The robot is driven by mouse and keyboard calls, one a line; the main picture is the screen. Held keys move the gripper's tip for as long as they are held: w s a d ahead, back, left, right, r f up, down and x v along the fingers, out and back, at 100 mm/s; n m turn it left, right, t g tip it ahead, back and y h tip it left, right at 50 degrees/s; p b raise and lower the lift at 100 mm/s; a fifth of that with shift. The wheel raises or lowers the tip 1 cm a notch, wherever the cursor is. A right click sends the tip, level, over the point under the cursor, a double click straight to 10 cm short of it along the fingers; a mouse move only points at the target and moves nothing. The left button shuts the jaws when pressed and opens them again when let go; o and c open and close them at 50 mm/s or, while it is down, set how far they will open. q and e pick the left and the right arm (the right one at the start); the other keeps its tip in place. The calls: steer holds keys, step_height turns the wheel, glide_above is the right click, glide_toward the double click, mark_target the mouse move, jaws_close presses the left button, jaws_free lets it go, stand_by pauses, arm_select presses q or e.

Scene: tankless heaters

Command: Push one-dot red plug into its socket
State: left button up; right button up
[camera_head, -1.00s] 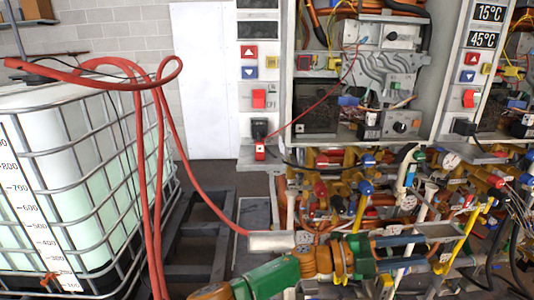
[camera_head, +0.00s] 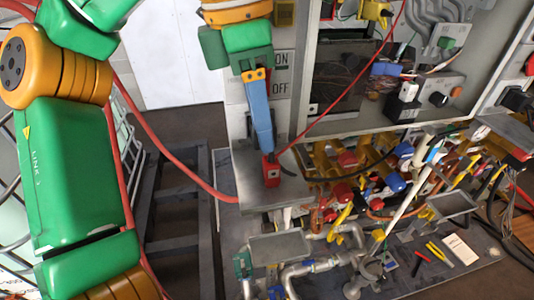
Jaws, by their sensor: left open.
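A small red plug (camera_head: 270,172) is on the grey ledge (camera_head: 285,192) below the heater's front panel. A thin red cable runs from it up to the right. Its dot marking is too small to read. My left gripper (camera_head: 266,148) reaches down from the top, its blue finger pointing at the plug's top. The fingers overlap in this view, so the gap between them is hidden; the gripper is open. I cannot tell whether it touches the plug. The socket cannot be made out; the finger covers the panel just above the plug. My right gripper is out of view.
My left arm fills the left side. Pipes and valves with coloured handles (camera_head: 397,182) crowd the space right of the ledge. A black cable leaves the ledge to the right. The open cabinet (camera_head: 340,75) stands behind. Tools lie on the lower surface at right.

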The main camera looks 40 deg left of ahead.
mark_target(271, 161)
arm_select(q)
steer(key=shift+s+d+r, duration=0.1)
steer(key=shift+s+d, duration=0.1)
steer(key=shift+d, duration=0.4)
steer(key=shift+f+b, duration=0.75)
steer(key=shift+f, duration=0.2)
steer(key=shift+w+a+f, duration=0.15)
steer(key=shift+a, duration=0.1)
steer(key=shift+w+a, duration=0.1)
steer(key=shift+w, duration=0.05)
steer(key=f+b, duration=0.1)
steer(key=f, duration=0.1)
steer(key=d+f+b, duration=0.1)
steer(key=f+b, duration=0.1)
steer(key=shift+w+f, duration=0.1)
steer(key=shift+f, duration=0.2)
steer(key=shift+w+a+f, duration=0.1)
steer(key=shift+f, duration=0.1)
steer(key=shift+w+a, duration=0.1)
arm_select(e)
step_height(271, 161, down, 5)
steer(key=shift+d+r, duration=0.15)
arm_select(q)
steer(key=shift+r, duration=0.1)
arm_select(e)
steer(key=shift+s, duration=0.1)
arm_select(q)
jaws_close()
